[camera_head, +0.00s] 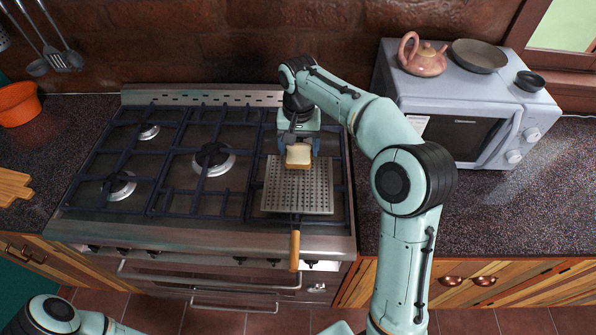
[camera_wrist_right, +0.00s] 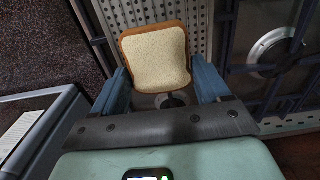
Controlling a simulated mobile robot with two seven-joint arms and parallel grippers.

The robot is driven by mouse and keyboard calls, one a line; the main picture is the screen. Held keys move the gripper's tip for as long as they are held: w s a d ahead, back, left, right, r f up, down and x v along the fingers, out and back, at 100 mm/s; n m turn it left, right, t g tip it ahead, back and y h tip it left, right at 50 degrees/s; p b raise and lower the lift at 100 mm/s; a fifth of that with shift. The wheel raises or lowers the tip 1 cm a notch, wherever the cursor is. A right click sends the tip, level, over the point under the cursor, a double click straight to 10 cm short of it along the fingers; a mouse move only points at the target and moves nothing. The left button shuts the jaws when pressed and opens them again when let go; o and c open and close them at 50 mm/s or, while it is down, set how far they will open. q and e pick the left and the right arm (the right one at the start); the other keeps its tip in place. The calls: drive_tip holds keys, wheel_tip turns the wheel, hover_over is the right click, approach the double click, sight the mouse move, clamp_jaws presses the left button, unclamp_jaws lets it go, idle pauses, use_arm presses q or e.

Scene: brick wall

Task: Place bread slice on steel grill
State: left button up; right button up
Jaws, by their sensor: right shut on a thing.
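The bread slice (camera_head: 298,154) is pale with a brown crust. My right gripper (camera_head: 298,145) is shut on it, with one blue finger at each side. In the right wrist view the bread slice (camera_wrist_right: 155,58) sits between the fingers of my right gripper (camera_wrist_right: 160,88). The steel grill (camera_head: 297,190) is a perforated plate with a wooden handle, lying on the right part of the stove. The bread is over the grill's far edge; I cannot tell whether it touches the plate. The grill (camera_wrist_right: 150,14) also shows behind the bread in the right wrist view. My left gripper is not in view.
The gas stove (camera_head: 190,240) has dark grates and several burners. An orange pot (camera_head: 18,103) and a wooden board (camera_head: 12,187) are at the left.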

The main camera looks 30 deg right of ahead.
sight(300, 152)
drive_tip(key=f, duration=0.3)
drive_tip(key=shift+s+f, duration=0.25)
drive_tip(key=shift+f, duration=0.05)
drive_tip(key=shift+w+f, duration=0.15)
drive_tip(key=shift+f, duration=0.45)
wheel_tip(300, 152, down, 5)
drive_tip(key=shift+f+b, duration=0.15)
drive_tip(key=shift+b, duration=0.45)
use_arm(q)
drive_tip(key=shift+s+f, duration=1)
use_arm(e)
drive_tip(key=shift+w, duration=0.1)
